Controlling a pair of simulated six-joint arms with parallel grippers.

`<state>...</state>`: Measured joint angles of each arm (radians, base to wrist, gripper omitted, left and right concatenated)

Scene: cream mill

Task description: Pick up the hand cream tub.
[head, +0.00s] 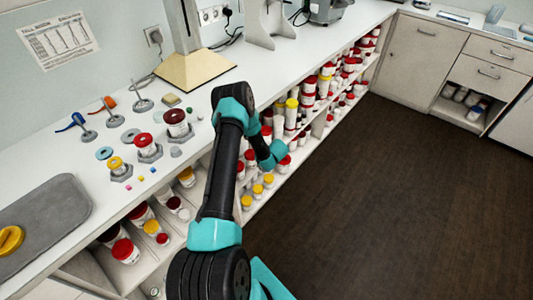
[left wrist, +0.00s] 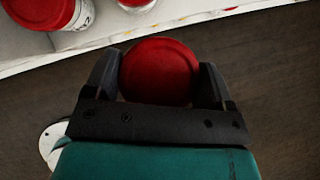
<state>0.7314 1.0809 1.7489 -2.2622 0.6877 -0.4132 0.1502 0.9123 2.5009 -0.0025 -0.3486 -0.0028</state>
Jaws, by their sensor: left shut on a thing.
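In the left wrist view a tub with a round dark red lid (left wrist: 160,70) sits between the two black fingers of my left gripper (left wrist: 160,78). The fingers touch the tub on both sides, so the gripper is shut on it. The tub's body is mostly hidden beneath its lid. Dark floor shows around it, and the shelf edge lies above it in the picture. In the head view my left arm reaches over the front of the shelves, and its gripper and the held tub cannot be made out clearly. My right gripper is not in view.
Open shelves under the worktop (head: 310,30) hold many red- and yellow-lidded tubs. Red-lidded tubs (left wrist: 45,12) stand on the shelf near my left gripper. Several tubs on stands, small tools and a grey tray (head: 45,220) are on the worktop. The dark floor (head: 400,200) is clear.

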